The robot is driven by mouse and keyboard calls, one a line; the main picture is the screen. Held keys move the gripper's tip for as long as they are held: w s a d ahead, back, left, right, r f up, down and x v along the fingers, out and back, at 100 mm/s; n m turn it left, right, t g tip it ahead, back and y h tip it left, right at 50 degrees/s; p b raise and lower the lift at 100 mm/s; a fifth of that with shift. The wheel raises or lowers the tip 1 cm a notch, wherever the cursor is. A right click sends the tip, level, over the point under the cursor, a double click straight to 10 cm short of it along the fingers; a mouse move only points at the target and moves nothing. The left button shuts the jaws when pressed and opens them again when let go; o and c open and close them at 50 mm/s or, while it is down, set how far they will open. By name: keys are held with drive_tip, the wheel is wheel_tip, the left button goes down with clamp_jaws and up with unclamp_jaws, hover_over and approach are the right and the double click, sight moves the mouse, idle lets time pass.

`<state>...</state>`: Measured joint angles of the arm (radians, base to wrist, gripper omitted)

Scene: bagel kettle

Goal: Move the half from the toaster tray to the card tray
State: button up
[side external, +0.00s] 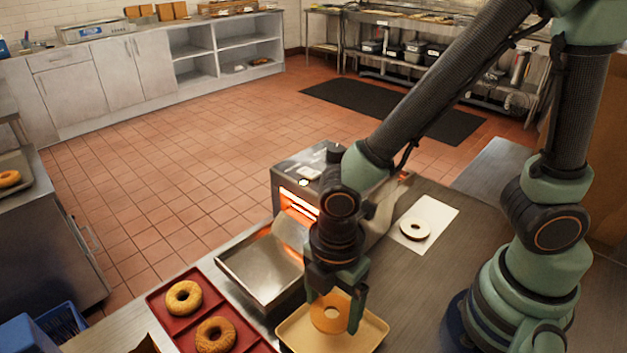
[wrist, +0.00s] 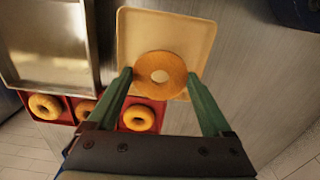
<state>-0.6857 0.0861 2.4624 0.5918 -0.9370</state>
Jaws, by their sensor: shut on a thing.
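In the wrist view my gripper (wrist: 159,76) has a finger on each side of the half (wrist: 160,92). The half is over the beige card tray (side external: 372,331), which also shows in the wrist view (wrist: 185,25). I cannot tell whether the half touches the tray. The metal toaster tray (side external: 245,265) looks empty; it shows at left in the wrist view (wrist: 55,55).
A toaster (side external: 315,165) with glowing slots stands behind the toaster tray. A red tray (side external: 160,305) holds several bagels at the front left. Bare counter lies right of the card tray.

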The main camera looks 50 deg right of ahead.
sight(332, 337)
drive_tip(key=shift+s+f, duration=0.2)
drive_tip(key=shift+f, duration=2.6)
drive_tip(key=o, duration=1.1)
drive_tip(key=shift+r, duration=3.55)
drive_tip(key=shift+w, duration=0.1)
